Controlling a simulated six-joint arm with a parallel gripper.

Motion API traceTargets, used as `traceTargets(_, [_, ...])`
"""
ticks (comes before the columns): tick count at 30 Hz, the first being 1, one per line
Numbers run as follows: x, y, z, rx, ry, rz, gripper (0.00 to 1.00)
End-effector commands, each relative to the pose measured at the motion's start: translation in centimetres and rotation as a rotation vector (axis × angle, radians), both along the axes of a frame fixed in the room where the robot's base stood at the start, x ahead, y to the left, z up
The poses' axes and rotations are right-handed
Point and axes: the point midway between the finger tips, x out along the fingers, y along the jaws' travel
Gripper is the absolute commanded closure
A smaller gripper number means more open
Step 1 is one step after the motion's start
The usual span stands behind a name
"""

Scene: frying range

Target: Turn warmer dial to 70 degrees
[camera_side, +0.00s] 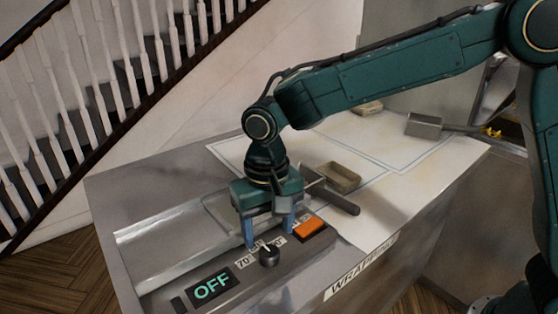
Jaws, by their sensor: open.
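The warmer dial (269,256) is a small dark knob on the front panel of the metal counter. A light pointer line shows on its top, aimed up and to the left, between the 70° label (243,262) and the labels behind it. The other labels are partly hidden by my gripper. My gripper (270,240) points down just above and behind the dial. Its two blue fingers are open, one on each side, with no clear contact on the knob.
An orange switch (311,230) sits right of the dial. A dark-handled tool (338,201) and a tan tray (338,177) lie behind my gripper. A metal scoop-like box (424,125) stands farther back. A WRAPPING label (358,268) marks the counter's front edge. White sheet area is mostly clear.

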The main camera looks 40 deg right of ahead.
Motion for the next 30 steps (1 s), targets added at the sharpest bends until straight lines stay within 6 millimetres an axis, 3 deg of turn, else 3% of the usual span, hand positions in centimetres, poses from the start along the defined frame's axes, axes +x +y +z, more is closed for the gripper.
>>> traceTargets(10, [0.0, 0.0, -4.3, -0.001, 0.002, 0.0, 0.42])
traceTargets(24, [0.0, 0.0, -5.1, 0.0, 0.0, 0.0, 0.42])
traceTargets(30, [0.0, 0.0, -5.1, 0.0, 0.0, 0.0, 0.81])
